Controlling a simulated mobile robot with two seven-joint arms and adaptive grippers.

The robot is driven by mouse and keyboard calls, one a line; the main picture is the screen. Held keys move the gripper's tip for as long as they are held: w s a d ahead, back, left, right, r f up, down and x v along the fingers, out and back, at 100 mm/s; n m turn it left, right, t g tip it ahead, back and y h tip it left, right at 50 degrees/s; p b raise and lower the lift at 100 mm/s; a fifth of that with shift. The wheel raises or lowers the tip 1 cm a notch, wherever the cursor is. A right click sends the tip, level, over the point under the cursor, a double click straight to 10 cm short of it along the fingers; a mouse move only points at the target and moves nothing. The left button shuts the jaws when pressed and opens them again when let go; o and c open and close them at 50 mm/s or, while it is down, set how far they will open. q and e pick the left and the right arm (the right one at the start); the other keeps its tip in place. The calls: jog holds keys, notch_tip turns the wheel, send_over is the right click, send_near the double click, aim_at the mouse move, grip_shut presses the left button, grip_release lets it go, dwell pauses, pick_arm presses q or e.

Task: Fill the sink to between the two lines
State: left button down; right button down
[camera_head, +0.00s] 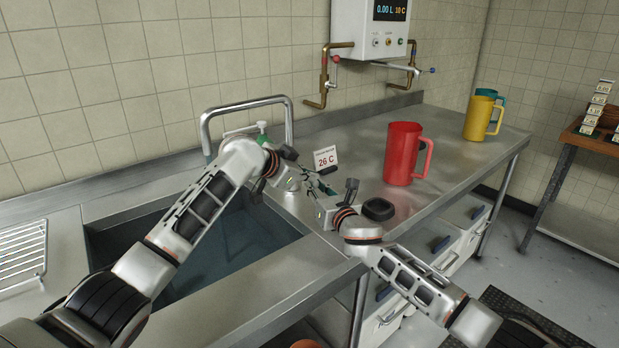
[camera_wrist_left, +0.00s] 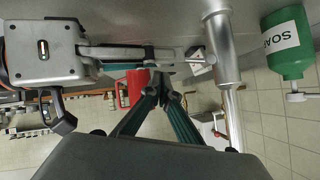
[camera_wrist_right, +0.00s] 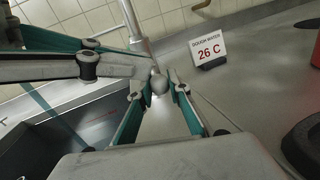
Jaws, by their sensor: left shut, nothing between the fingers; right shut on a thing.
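The steel sink (camera_head: 262,268) lies at the left, partly covered by my left arm. Its inside looks dark bluish; I cannot tell the water level, and no pair of lines shows clearly. A chrome arched pipe (camera_head: 246,105) stands behind it. My left gripper (camera_head: 291,180) is shut and empty near the sink's right rim; its fingertips meet in the left wrist view (camera_wrist_left: 162,84). My right gripper (camera_head: 312,184) faces it closely. In the right wrist view its fingers are shut on a round metal knob (camera_wrist_right: 159,83). The arms hide much of this area.
A dough water sign (camera_head: 325,159) reads 26 C. The wall unit (camera_head: 370,30) shows 0.00 L and 10 C. A red jug (camera_head: 402,155), yellow jug (camera_head: 478,119) and black round object (camera_head: 378,209) stand on the counter. A soap bottle (camera_wrist_left: 285,45) is near the pipe.

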pick_arm(q)
jog(key=shift+w+f, duration=0.15)
jog(key=shift+f, duration=0.2)
pick_arm(e)
jog(key=shift+w+d+r, duration=0.1)
jog(key=shift+d+r, duration=0.05)
jog(key=shift+r, duration=0.05)
pick_arm(q)
jog(key=shift+f, duration=0.1)
jog(key=shift+w+a+f, duration=0.1)
jog(key=shift+f, duration=0.65)
pick_arm(e)
jog(key=c, duration=2.2)
grip_release()
pick_arm(q)
jog(key=shift+w+f, duration=0.1)
jog(key=shift+f, duration=0.05)
pick_arm(e)
jog(key=o, duration=0.3)
